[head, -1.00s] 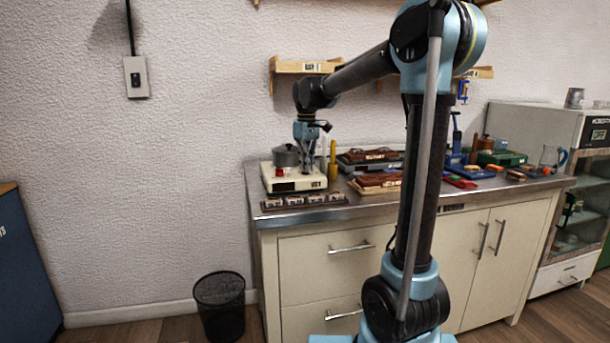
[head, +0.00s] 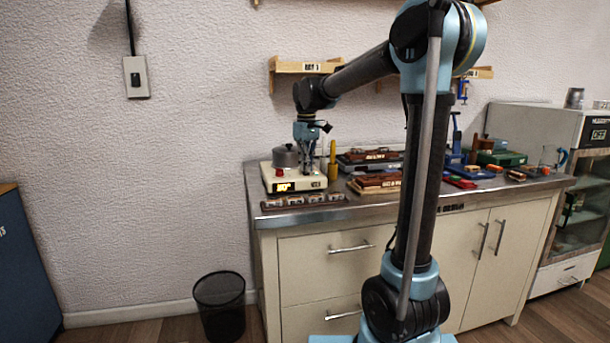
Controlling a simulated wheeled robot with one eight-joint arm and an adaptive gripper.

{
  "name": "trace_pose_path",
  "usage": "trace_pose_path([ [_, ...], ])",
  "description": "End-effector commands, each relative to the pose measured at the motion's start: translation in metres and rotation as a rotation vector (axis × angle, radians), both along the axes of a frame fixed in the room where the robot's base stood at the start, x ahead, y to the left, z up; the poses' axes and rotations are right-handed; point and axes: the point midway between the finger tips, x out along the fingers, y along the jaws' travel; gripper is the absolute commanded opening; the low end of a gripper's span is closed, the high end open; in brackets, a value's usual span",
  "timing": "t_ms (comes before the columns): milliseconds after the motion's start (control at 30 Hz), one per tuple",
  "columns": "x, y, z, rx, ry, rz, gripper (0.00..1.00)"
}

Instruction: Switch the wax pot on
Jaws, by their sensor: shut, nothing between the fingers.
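The wax pot is a grey metal lidded pot (head: 285,157) on a cream heater base (head: 302,184) at the left end of the counter. A small display (head: 284,187) on the front of the base glows yellow-orange. My gripper (head: 308,172) points straight down over the right part of the base, beside the grey pot, and is shut and empty. Its fingertips are small in this view, so I cannot tell whether they touch the base.
A row of small labelled blocks (head: 305,200) lies in front of the base. A yellow-handled tool (head: 332,162) stands just right of it. Trays of wooden parts (head: 377,182) lie further right. A black bin (head: 220,305) stands on the floor at left.

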Motion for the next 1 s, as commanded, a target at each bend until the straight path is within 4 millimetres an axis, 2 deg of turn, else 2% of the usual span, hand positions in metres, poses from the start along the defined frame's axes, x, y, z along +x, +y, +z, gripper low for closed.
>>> trace_pose_path([
  [1000,0.000,0.000,0.062,0.000,0.000,0.000,0.00],
])
